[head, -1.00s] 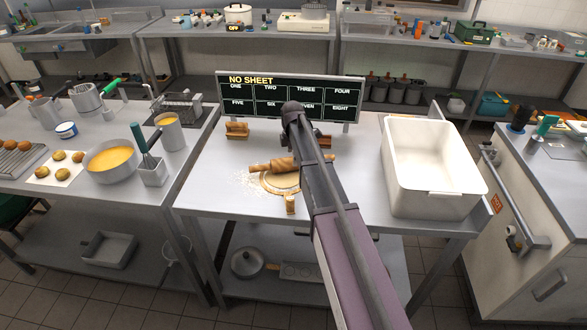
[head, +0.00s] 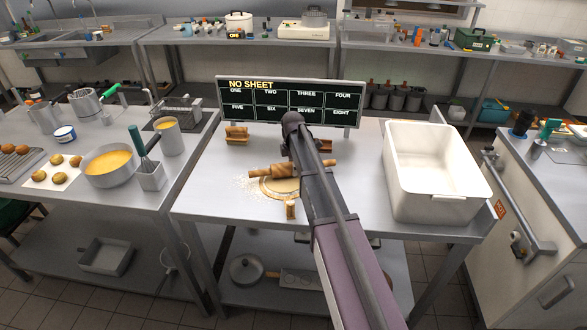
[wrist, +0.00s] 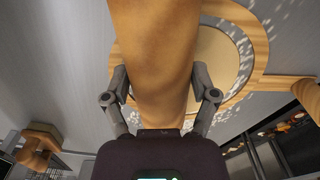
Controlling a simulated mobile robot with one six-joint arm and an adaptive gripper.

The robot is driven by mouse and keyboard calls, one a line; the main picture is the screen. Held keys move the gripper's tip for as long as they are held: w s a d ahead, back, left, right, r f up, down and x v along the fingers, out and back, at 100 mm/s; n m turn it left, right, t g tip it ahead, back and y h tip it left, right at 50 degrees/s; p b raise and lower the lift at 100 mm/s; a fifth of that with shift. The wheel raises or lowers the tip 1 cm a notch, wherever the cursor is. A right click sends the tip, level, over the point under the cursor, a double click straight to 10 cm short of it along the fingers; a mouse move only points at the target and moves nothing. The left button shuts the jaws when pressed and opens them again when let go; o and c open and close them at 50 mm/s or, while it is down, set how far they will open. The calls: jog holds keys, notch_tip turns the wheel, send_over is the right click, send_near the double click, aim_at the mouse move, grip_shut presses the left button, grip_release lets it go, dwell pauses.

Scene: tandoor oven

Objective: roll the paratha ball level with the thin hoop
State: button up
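The rolling pin (head: 270,171) is wooden and lies across the flattened dough. In the wrist view the pin (wrist: 155,50) fills the space between the two fingers. My gripper (wrist: 160,95) appears shut on it, with a finger against each side. The paratha dough (wrist: 215,60) is a pale disc under the pin, also partly visible in the head view (head: 283,186). The wooden hoop (wrist: 258,50) surrounds the dough, and its handle (head: 290,208) points to the table's front. The pin hides part of both. In the head view my arm hides the gripper.
Flour is scattered around the hoop. A board reading "NO SHEET" (head: 290,103) stands at the back, with a wooden holder (head: 236,134) before its left side. A white tub (head: 437,205) takes up the table's right. The left front of the table is clear.

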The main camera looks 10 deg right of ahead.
jog(key=c, duration=0.4)
jog(key=shift+s+r+p, duration=0.1)
jog(key=shift+r+p, duration=2.9)
jog(key=shift+p, duration=0.05)
